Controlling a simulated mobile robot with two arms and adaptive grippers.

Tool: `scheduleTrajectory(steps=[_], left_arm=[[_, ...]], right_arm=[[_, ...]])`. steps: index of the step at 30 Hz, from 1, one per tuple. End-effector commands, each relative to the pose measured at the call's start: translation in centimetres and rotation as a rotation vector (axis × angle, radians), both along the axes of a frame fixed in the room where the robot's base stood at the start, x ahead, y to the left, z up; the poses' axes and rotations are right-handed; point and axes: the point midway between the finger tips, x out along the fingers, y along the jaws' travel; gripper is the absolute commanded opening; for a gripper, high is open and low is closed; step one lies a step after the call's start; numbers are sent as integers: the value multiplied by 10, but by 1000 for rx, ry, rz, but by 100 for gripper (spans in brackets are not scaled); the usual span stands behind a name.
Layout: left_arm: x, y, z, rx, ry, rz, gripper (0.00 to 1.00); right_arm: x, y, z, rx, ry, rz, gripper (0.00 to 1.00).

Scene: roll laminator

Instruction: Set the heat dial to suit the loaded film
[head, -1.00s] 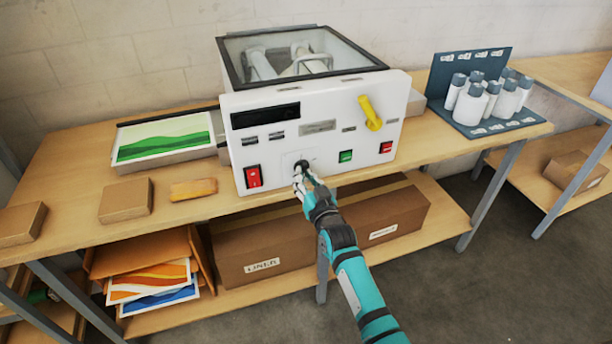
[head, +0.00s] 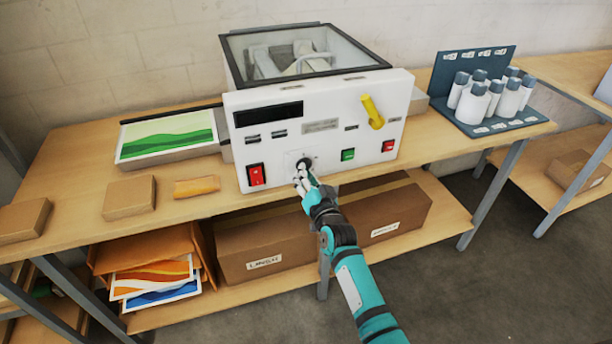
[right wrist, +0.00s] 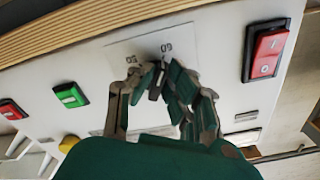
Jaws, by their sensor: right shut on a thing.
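The white roll laminator (head: 325,112) stands on the wooden bench in the head view, its control panel facing me. The black heat dial (head: 304,162) sits low on the panel, on a light square plate. My right gripper (head: 301,178) is at the dial and shut on it. In the right wrist view the fingertips of my right gripper (right wrist: 165,82) close around the dial and hide most of it. Printed numbers show at the plate's edge, upside down and hard to read. I cannot tell the dial's setting. My left gripper is out of view.
A red switch (head: 256,174) is left of the dial; a green button (head: 348,155) and a red button (head: 388,146) are right. A yellow handle (head: 371,111) juts from the panel. White bottles (head: 490,96) stand right, a green print (head: 166,136) lies left.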

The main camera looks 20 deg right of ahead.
Motion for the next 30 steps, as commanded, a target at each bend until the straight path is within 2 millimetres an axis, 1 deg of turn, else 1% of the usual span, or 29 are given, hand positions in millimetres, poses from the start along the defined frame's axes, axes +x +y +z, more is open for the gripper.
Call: scheduleTrajectory(steps=[1,4,5,9,10,17,20,23,26,30], left_arm=[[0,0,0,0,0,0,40],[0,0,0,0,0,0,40],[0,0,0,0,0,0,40],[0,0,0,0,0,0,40],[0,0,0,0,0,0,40],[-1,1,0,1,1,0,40],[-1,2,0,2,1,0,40],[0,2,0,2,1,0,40],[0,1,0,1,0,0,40],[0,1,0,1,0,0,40]], right_arm=[[-1,1,-4,4,9,2,0],[-1,1,-4,4,9,2,0],[-1,1,-4,4,9,2,15],[-1,1,-3,3,6,1,33],[-1,1,-3,3,6,1,36],[-1,0,-1,1,3,1,36],[-5,0,-1,1,2,0,36],[-17,0,-2,2,3,1,36],[-37,-1,-3,2,5,1,36],[-68,-2,-3,2,5,0,36]])
